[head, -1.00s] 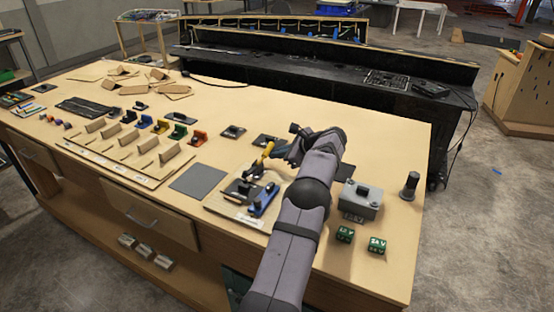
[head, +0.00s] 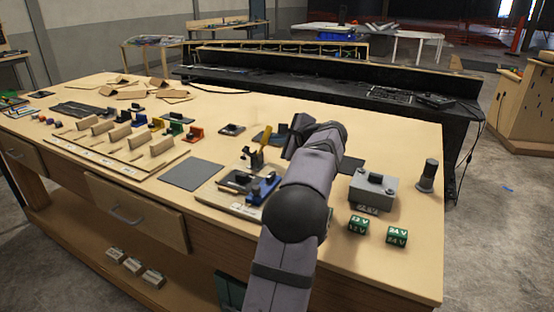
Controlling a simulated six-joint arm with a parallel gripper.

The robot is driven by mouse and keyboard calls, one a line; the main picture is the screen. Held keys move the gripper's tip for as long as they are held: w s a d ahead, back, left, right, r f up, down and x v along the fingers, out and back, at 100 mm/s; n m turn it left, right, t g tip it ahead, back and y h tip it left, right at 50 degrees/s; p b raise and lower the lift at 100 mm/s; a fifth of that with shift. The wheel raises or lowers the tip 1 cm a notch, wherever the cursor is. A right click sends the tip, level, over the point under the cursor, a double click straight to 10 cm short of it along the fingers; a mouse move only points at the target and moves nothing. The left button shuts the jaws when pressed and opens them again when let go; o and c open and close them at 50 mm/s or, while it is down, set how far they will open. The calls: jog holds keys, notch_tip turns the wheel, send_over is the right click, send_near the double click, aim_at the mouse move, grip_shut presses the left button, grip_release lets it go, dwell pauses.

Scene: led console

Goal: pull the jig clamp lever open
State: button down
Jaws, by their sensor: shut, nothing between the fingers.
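The jig (head: 228,200) sits near the front edge of the workbench, with dark clamp parts and a blue piece (head: 263,188) on it. My gripper (head: 287,144) is just right of the handle, shut and empty. Its fingertips are small and dark here, and I cannot tell whether they touch the lever. My arm crosses in front and hides the right side of the jig.
A grey mat (head: 192,174) lies left of the jig. A rack of wooden dividers (head: 120,135) is farther left.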

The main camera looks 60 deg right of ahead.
aim_at(265, 133)
jog(key=a+n+h+b, duration=0.1)
jog(key=b, duration=0.6)
jog(key=a+n+t+h+b, duration=0.1)
jog(key=n+h+b, duration=0.1)
jog(key=b, duration=0.6)
jog(key=shift+a+r, duration=0.15)
jog(key=shift+r, duration=0.25)
jog(key=r+n+t+b, duration=0.1)
jog(key=b, duration=0.2)
jog(key=shift+a+h, duration=0.35)
jog(key=shift+h, duration=0.05)
jog(key=shift+s+a+b, duration=0.1)
jog(key=shift+b, duration=0.2)
jog(key=b+v, duration=0.4)
jog(key=v, duration=0.5)
jog(key=shift+s+a+r, duration=0.2)
jog(key=shift+s+a, duration=0.05)
jog(key=shift+s, duration=0.05)
